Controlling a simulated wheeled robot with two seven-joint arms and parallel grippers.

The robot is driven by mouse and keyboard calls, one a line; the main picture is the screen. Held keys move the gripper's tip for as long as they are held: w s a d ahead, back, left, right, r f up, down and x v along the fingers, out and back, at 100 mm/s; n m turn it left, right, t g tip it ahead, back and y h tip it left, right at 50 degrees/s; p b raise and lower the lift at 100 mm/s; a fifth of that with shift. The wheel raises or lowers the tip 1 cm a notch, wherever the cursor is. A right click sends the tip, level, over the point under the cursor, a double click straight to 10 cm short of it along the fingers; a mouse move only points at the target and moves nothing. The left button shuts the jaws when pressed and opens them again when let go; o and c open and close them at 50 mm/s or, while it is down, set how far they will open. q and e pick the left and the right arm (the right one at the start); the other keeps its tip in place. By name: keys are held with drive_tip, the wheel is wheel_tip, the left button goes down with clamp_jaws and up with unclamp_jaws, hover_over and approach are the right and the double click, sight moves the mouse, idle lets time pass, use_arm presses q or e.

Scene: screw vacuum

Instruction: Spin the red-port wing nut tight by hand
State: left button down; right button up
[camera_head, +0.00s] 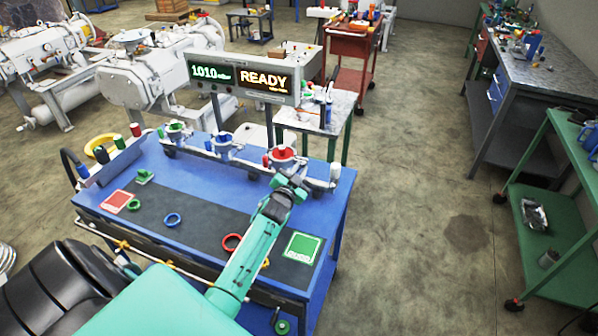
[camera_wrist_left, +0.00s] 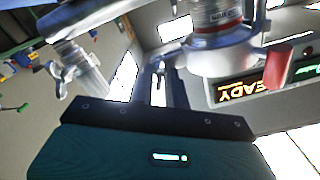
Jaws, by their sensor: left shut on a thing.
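The red port (camera_head: 284,153) is the red-topped fitting at the right of the manifold on the blue bench. In the left wrist view the red-ringed port (camera_wrist_left: 217,22) shows upside down at the top, in a metal clamp. My left gripper (camera_head: 292,184) is at the near side of this port. It is shut on a small metal piece at the clamp, seemingly the wing nut, mostly hidden by the fingers. The fingers also show in the left wrist view (camera_wrist_left: 158,80). My right gripper is not in view.
A green-topped (camera_head: 175,127) and a blue-topped port (camera_head: 223,138) stand left along the manifold. A display (camera_head: 240,76) reading READY stands behind. A red ring (camera_head: 232,243), a blue ring (camera_head: 172,220) and a green pad (camera_head: 302,248) lie on the bench. A red handle (camera_wrist_left: 278,66) sits beside the port.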

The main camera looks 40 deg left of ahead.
use_arm(q)
drive_tip(key=c, duration=1.4)
unclamp_jaws()
drive_tip(key=shift+s+d+f, duration=0.1)
drive_tip(key=shift+s, duration=0.35)
drive_tip(key=b+v, duration=0.3)
drive_tip(key=v, duration=1)
drive_tip(key=shift+d, duration=0.1)
